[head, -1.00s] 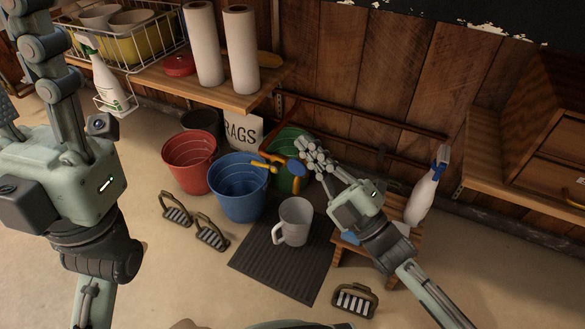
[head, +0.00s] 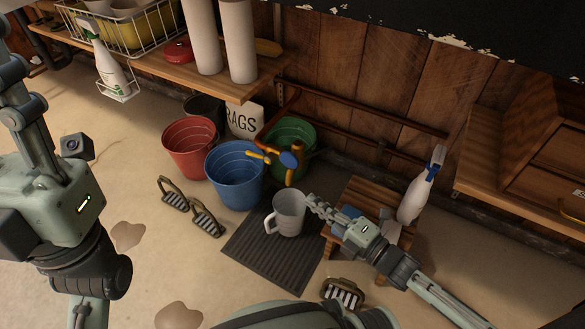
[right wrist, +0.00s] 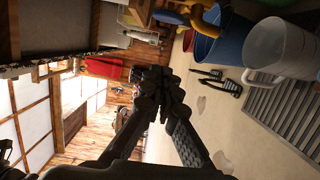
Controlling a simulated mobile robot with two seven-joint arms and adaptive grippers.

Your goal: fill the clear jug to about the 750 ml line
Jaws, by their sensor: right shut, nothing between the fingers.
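The clear jug (head: 289,216) stands upright on a dark ribbed mat (head: 262,262), its handle to the left. I cannot make out its marks or any water in it. It also shows in the right wrist view (right wrist: 277,50). A copper tap (head: 296,150) with a yellow lever and a blue round part is behind it, above the buckets. My right gripper (head: 312,203) is shut and empty, its tips just right of the jug's rim; whether they touch is unclear. In the right wrist view its fingertips (right wrist: 160,80) meet. My left gripper (head: 45,190) is close at the left, its fingertips outside the picture.
Blue (head: 235,180), red (head: 188,150) and green (head: 305,132) buckets stand behind the mat. A wooden stool (head: 372,193) with a spray bottle (head: 417,190) is at right. Stirrups (head: 206,219) lie left of the mat, another (head: 343,292) in front. Floor at left is mostly clear.

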